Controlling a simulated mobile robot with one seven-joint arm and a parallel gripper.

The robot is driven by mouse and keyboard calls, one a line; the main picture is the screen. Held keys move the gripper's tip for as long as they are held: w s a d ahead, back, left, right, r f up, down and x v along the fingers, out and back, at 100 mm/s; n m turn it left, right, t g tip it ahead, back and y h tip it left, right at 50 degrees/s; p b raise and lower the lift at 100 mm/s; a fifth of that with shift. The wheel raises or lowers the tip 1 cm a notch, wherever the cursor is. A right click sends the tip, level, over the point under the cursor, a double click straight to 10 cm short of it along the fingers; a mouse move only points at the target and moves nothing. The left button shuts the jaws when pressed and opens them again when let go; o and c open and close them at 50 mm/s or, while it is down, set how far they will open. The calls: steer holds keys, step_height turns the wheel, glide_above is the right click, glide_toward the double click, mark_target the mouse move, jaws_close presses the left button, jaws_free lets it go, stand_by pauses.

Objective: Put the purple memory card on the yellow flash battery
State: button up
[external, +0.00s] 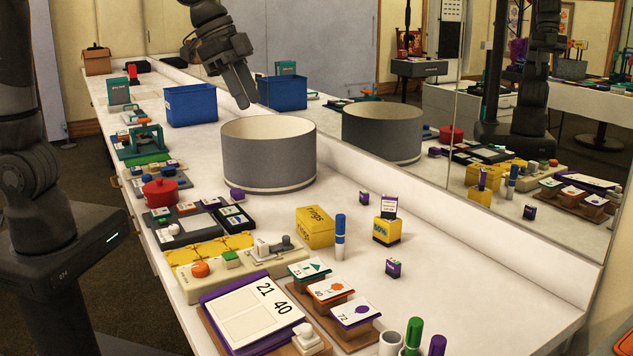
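A yellow block with dark lower edges and a percentage label, which looks like the flash battery (387,232), stands on the right part of the white counter. My gripper (243,103) is high at the upper left, over the grey round bin, far from both. It points down and holds nothing visible. Its fingers are seen side-on, so the gap is unclear.
Small purple blocks stand behind (364,198) and in front (393,268) of the yellow block. A yellow box (315,228) and blue marker (340,238) stand left of it. The large grey bin (268,160) is below my gripper. A mirror (540,130) runs along the back.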

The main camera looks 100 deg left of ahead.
steer(key=s+d+f, duration=0.1)
steer(key=s+d, duration=0.2)
steer(key=s, duration=0.5)
steer(key=s+d+f, duration=0.1)
steer(key=s+d, duration=0.2)
steer(key=s, duration=0.6)
steer(key=s+d+f, duration=0.2)
steer(key=s+d, duration=0.1)
steer(key=s, duration=0.6)
steer(key=shift+s+t, duration=0.2)
steer(key=shift+t, duration=0.1)
